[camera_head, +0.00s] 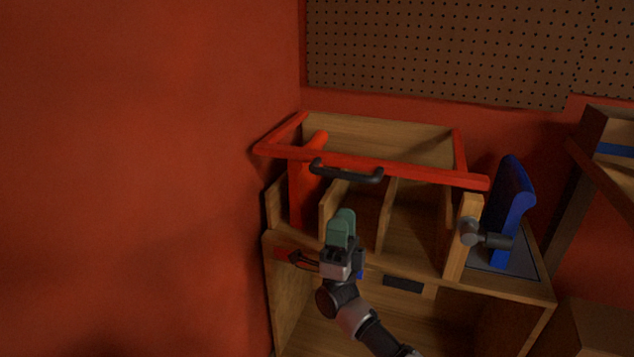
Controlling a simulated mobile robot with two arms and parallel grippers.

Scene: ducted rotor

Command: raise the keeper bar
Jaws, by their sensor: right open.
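The red keeper bar (405,168) runs across the upper front of a wooden compartment unit, with red side arms reaching back from it. A black curved handle (346,174) is fixed to the bar left of its middle. My right gripper (342,224), with green fingers, is open in front of the unit. It appears below the handle in the picture and apart from it, and no object shows between its fingers. My left gripper is not in view.
Wooden dividers split the unit (460,284) into compartments; a red upright piece (303,190) stands at the left. An orange wall is close on the left; a pegboard (450,45) hangs behind.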

